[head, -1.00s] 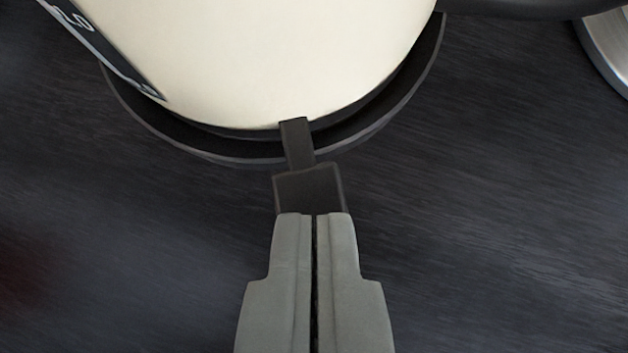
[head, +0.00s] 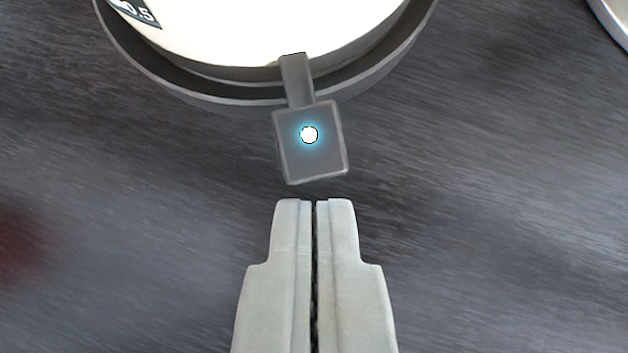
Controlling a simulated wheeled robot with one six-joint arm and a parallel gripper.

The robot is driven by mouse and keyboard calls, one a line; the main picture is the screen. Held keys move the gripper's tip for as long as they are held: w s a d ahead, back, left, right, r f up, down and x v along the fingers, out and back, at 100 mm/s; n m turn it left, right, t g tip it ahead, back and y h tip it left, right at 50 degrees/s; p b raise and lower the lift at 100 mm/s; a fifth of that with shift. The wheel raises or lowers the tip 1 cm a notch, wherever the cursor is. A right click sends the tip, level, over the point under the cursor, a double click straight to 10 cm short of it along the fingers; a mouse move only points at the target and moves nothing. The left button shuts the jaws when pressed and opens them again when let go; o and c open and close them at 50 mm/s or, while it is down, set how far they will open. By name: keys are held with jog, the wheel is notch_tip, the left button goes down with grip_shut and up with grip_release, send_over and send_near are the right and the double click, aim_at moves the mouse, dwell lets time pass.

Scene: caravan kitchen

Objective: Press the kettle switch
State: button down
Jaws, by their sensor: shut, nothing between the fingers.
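The cream kettle (head: 290,25) stands on its dark round base (head: 190,80) at the top of the head view; only its lower part shows. The kettle switch (head: 312,162) is a dark square paddle on a short stem that sticks out from the kettle's bottom edge. A white-blue light glows in the middle of the paddle. My gripper (head: 314,202) is shut and empty. Its fingertips appear just below the paddle in the picture, with a small gap between them and the paddle.
A dark, wood-grained worktop surrounds the kettle and is clear to the left and right of my gripper. A silvery rounded rim (head: 608,22) shows at the top right corner. A blurred dark red patch (head: 15,245) lies at the left edge.

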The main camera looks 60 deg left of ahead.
jog(key=shift+s+d+r, duration=0.2)
jog(key=shift+s+d, duration=0.15)
jog(key=shift+d, duration=0.1)
jog(key=v, duration=1.7)
jog(key=shift+r, duration=0.15)
jog(key=s+a+m+t+h, duration=0.2)
jog(key=s+a+m+t, duration=0.1)
jog(key=s, duration=0.6)
jog(key=s+a+m+t+h, duration=0.2)
jog(key=s+a+m+t, duration=0.2)
jog(key=s, duration=0.6)
jog(key=s+a+m+t+h, duration=0.2)
jog(key=s+t, duration=0.4)
jog(key=s, duration=0.4)
jog(key=shift+s+a+m, duration=0.2)
jog(key=shift+a+m, duration=0.7)
jog(key=shift+a, duration=0.3)
